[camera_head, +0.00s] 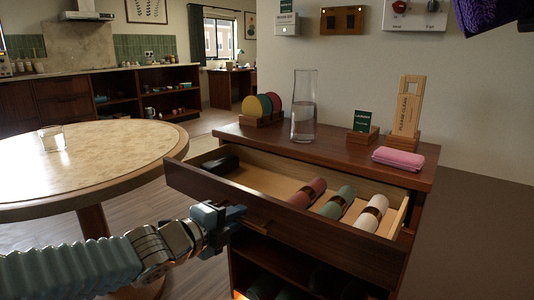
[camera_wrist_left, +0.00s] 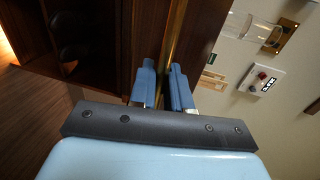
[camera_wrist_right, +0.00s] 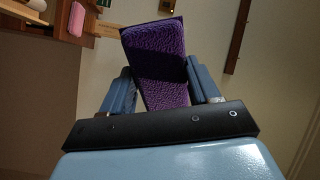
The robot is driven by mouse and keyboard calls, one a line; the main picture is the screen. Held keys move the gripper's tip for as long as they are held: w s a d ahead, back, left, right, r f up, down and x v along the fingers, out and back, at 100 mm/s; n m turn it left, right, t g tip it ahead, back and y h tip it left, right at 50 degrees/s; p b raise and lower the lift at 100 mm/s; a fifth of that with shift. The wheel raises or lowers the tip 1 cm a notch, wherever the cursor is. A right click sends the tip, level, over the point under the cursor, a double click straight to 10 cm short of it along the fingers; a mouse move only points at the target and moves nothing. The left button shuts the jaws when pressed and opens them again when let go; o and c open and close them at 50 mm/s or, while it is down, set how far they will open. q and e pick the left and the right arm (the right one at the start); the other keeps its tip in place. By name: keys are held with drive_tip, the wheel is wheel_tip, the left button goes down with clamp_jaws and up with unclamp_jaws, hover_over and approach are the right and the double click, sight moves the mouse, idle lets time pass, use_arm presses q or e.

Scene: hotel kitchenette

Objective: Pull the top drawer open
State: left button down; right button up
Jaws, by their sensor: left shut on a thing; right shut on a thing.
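The top drawer (camera_head: 215,198) of the dark wood cabinet stands pulled out, its inside showing. In it lie a dark box (camera_head: 222,165) and several rolled cloths, red (camera_head: 307,193), green (camera_head: 337,203) and cream (camera_head: 371,213). My left gripper (camera_head: 236,213) is at the drawer's front. In the left wrist view its fingers (camera_wrist_left: 164,85) are closed at a long brass strip (camera_wrist_left: 174,45) along the wood, seemingly the drawer's pull; the exact contact is hidden. My right gripper (camera_wrist_right: 160,85) is shut on a purple textured cloth-like thing (camera_wrist_right: 157,62), which also shows at the head view's top right (camera_head: 478,14).
On the cabinet top (camera_head: 340,155) stand a glass carafe (camera_head: 303,106), coloured discs in a rack (camera_head: 262,107), a wooden sign (camera_head: 407,107) and a pink folded cloth (camera_head: 398,158). A round table (camera_head: 90,160) stands left, near my left arm. Open shelves lie below the drawer.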

use_arm(q)
drive_tip(key=c, duration=1.3)
unclamp_jaws()
drive_tip(key=p+v, duration=0.4)
drive_tip(key=v, duration=0.8)
drive_tip(key=shift+p, duration=0.35)
